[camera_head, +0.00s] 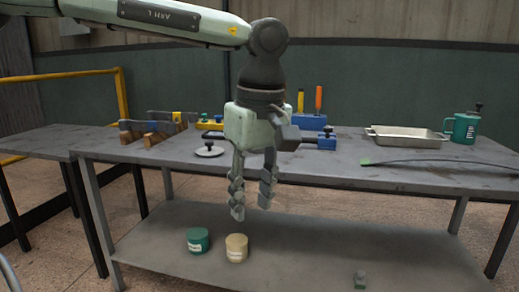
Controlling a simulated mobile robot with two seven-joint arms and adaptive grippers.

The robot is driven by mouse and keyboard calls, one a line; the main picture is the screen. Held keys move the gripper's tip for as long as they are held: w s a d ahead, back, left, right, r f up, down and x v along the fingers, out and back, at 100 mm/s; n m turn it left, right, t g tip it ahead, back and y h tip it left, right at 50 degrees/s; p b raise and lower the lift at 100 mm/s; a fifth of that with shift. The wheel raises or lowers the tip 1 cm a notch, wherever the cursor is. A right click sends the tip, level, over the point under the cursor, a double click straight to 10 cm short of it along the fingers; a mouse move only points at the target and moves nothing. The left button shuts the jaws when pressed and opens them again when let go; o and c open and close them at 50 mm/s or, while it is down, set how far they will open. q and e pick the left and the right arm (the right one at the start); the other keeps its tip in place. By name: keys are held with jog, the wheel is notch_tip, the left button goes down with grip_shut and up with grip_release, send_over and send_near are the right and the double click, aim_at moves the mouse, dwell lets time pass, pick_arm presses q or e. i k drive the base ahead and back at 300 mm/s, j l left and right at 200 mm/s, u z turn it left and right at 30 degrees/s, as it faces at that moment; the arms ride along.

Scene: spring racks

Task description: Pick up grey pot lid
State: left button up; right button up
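A grey pot lid (209,151), a small round disc with a dark knob on top, lies flat near the front edge of the table (330,168), left of the middle. My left gripper (252,207) hangs pointing down, just right of the lid and in front of the table's edge in the picture. Its two fingers are apart with nothing between them. It does not appear to touch the lid. My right gripper is not in view.
Wooden blocks with dark tools (152,133) stand at left. Blue holders with upright handles (318,100) are behind the gripper. Green (197,240) and tan (236,247) pots stand on the lower shelf.

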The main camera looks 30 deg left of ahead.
aim_at(209, 151)
jog(key=i+j+z, duration=0.1)
jog(key=j+z, duration=0.25)
jog(key=j, duration=0.15)
jog(key=j+z, duration=0.35)
jog(key=j, duration=0.15)
jog(key=j+z, duration=0.1)
jog(key=j, duration=0.45)
jog(key=j+z, duration=0.15)
jog(key=j, duration=0.85)
jog(key=k+j, duration=0.15)
jog(key=j, duration=0.75)
jog(key=k+j+z, duration=0.05)
